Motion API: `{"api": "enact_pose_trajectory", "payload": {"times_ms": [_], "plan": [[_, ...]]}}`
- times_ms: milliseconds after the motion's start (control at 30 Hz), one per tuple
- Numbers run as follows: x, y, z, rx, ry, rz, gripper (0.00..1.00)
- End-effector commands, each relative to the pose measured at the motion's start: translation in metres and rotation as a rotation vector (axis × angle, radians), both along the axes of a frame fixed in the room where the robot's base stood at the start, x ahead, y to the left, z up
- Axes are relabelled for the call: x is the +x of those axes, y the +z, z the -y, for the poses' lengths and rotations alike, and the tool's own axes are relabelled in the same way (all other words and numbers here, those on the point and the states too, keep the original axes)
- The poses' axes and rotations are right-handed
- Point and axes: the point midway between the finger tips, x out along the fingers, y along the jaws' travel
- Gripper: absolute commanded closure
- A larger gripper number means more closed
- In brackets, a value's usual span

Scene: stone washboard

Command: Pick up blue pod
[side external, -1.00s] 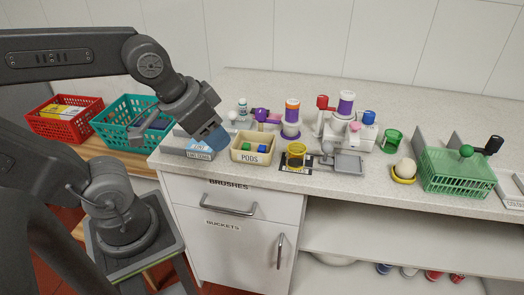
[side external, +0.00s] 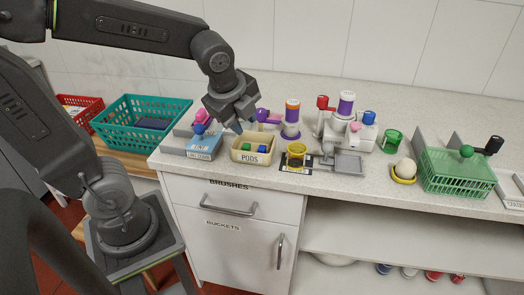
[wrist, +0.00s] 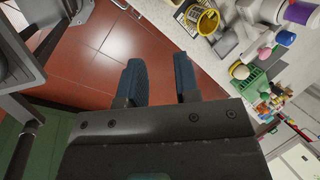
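The blue pod (side external: 262,149) lies in the cream tray labelled PODS (side external: 239,154), with a green pod (side external: 247,147) to its left. My gripper (side external: 238,124) is above the back left of this tray in the side view, apart from the pods. In the wrist view my gripper's two dark blue fingers (wrist: 160,82) stand apart, with only the red floor seen between them. It is open and empty. The tray and the blue pod are not visible in the wrist view.
A grey-blue labelled box (side external: 203,150) with blue and pink knobs stands left of the tray. A yellow cup (side external: 296,153) is to its right. A purple cylinder with an orange top (side external: 291,120) is behind. A teal basket (side external: 130,133) stands farther left.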

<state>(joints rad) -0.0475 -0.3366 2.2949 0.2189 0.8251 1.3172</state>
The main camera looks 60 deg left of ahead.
Motion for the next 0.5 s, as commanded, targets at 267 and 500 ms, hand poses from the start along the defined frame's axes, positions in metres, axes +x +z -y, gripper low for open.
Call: {"api": "enact_pose_trajectory", "payload": {"times_ms": [267, 500], "plan": [[0.04, -0.026, -0.022, 0.287, -0.62, -0.205, 0.7], [0.053, -0.039, -0.031, 0.382, -0.86, -0.288, 0.7]]}}
